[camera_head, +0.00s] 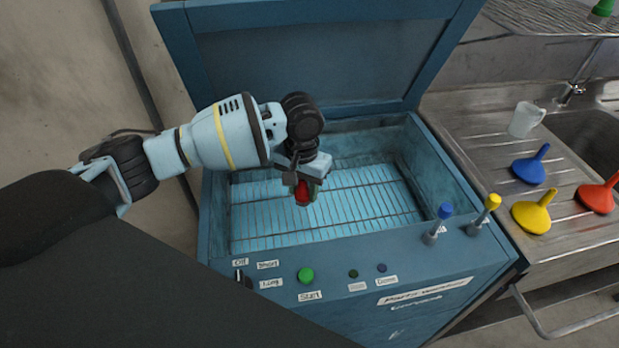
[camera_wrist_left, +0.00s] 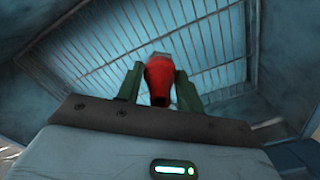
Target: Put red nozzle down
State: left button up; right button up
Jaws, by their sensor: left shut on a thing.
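The red nozzle (camera_head: 302,193) is in my left gripper (camera_head: 303,190), over the wire rack (camera_head: 350,205) inside the open blue parts washer (camera_head: 222,230). In the left wrist view the red nozzle (camera_wrist_left: 158,80) sits between the two green fingers of my left gripper (camera_wrist_left: 159,86), which is shut on it. A grey tip shows at its far end. The rack (camera_wrist_left: 215,45) lies beyond the tip. I cannot tell how far the tip is above the rack. My right gripper does not show.
The washer's lid (camera_head: 320,55) stands open behind. A blue-topped nozzle (camera_head: 444,212) and a yellow-topped nozzle (camera_head: 491,203) stand on its front right edge. Blue (camera_head: 530,165), yellow (camera_head: 534,212) and red (camera_head: 598,194) funnels and a clear jug (camera_head: 524,120) are on the sink's drainer. The visible rack is otherwise bare.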

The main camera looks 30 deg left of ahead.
pick_arm(q)
jog(key=s+d+r, duration=0.2)
jog(key=s+r, duration=0.4)
jog(key=s, duration=0.5)
jog(key=shift+s+d+r, duration=0.2)
jog(key=shift+s+d, duration=0.1)
